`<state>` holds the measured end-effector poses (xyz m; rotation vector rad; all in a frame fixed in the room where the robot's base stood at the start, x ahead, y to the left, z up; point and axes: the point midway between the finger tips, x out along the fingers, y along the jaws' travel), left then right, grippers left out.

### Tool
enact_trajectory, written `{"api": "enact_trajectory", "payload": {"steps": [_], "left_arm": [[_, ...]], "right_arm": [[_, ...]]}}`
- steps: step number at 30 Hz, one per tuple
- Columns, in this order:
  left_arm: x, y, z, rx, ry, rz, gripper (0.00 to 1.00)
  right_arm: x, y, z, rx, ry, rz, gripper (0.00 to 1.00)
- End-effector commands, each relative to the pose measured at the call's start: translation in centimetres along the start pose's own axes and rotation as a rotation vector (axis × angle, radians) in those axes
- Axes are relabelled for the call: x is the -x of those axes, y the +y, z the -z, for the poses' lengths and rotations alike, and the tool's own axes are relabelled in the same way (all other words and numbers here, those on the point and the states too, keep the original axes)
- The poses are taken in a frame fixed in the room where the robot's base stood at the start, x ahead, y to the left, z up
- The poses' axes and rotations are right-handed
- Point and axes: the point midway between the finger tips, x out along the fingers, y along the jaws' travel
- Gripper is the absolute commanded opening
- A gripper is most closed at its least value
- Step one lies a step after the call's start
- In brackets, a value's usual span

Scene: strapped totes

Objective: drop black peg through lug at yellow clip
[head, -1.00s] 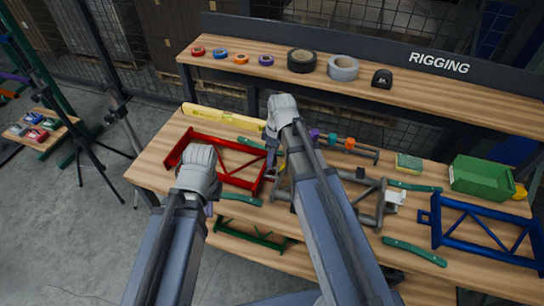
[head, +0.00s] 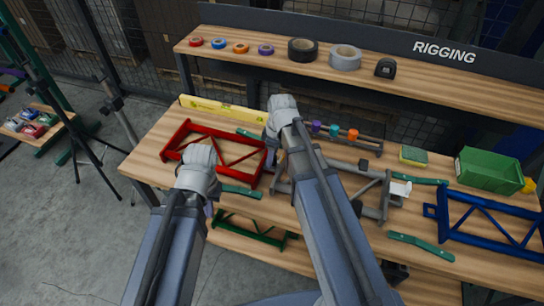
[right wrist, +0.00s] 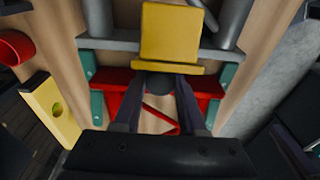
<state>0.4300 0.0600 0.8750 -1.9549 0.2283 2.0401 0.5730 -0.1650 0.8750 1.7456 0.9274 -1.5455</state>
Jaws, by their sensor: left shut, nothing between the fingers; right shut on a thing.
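In the right wrist view my right gripper (right wrist: 158,103) is shut on a black peg (right wrist: 160,84), whose rounded dark end shows between the fingers. The yellow clip (right wrist: 170,35) lies just beyond the peg, and its lower lip is very close to the peg; I cannot tell if they touch. The lug is not clearly visible. In the head view my right gripper (head: 277,135) is over the bench between the red and grey frames, and its arm hides the clip and peg. My left gripper (head: 197,170) is shut and empty, near the front of the red frame (head: 215,132).
A grey frame (head: 375,190) lies right of my right arm, and a blue frame (head: 490,225) lies farther right. A yellow level (head: 220,112) lies behind the red frame. A green bin (head: 488,170) stands at the right.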

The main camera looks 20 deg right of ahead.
Motion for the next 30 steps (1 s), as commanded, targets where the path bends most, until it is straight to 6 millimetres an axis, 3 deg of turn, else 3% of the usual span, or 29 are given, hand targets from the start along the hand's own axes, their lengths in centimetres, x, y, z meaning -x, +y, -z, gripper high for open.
{"api": "enact_trajectory", "payload": {"steps": [4,5,13,23,30], "left_arm": [[0.0,0.0,0.0,0.0,0.0,0.0,0.0],[0.0,0.0,0.0,0.0,0.0,0.0,0.0],[0.0,0.0,0.0,0.0,0.0,0.0,0.0],[0.1,0.0,0.0,0.0,0.0,0.0,0.0],[1.6,-0.2,-0.1,0.0,0.0,0.0,0.0]], "right_arm": [[0.0,0.0,0.0,0.0,0.0,0.0,0.0],[0.0,0.0,0.0,0.0,0.0,0.0,0.43],[0.0,0.0,0.0,0.0,0.0,0.0,0.73],[0.1,0.0,0.0,0.0,0.0,0.0,0.76],[1.6,0.0,0.0,0.0,0.0,0.0,0.76]]}}
